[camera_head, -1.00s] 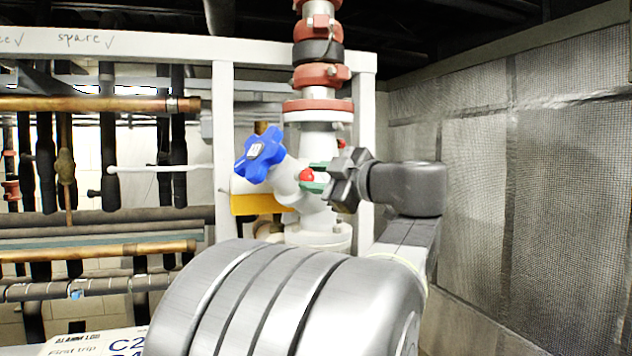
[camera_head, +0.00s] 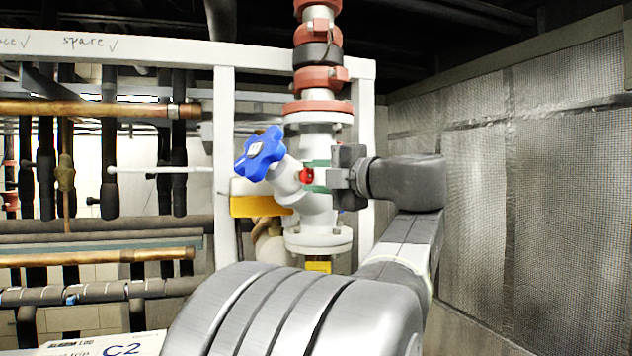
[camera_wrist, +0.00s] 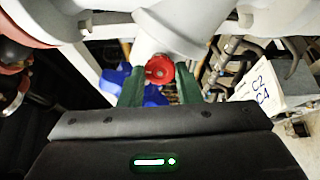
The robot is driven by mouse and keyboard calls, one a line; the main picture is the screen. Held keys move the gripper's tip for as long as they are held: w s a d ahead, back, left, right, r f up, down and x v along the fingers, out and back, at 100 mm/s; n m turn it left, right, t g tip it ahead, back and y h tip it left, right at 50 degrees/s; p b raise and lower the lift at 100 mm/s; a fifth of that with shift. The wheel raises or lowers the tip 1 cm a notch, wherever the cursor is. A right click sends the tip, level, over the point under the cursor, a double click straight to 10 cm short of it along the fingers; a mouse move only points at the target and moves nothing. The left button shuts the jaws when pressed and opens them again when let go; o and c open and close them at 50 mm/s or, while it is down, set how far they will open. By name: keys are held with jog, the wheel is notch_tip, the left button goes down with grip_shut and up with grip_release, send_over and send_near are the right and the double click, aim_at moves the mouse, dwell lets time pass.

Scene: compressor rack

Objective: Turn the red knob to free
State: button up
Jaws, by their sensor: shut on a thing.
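The red knob (camera_head: 306,175) sits on the side of the pale grey valve body (camera_head: 318,205), below and right of the blue star-shaped handwheel (camera_head: 260,153). My gripper (camera_head: 315,176) reaches it from the right, its green fingers at the knob. In the wrist view the red knob (camera_wrist: 160,69) lies between the two green fingers, one on each side, and my gripper (camera_wrist: 160,76) is shut on it. Part of the knob is hidden by the fingers in the head view. Any position marking on it cannot be read.
The blue handwheel also shows behind the fingers in the wrist view (camera_wrist: 150,97). A white frame post (camera_head: 224,150) and copper pipes (camera_head: 95,108) stand left. A mesh-covered wall (camera_head: 510,190) is on the right.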

dwell(0.3)
jog(key=o, duration=1)
jog(key=shift+c, duration=0.2)
jog(key=b+v, duration=0.3)
jog(key=v, duration=1.1)
jog(key=shift+w, duration=0.1)
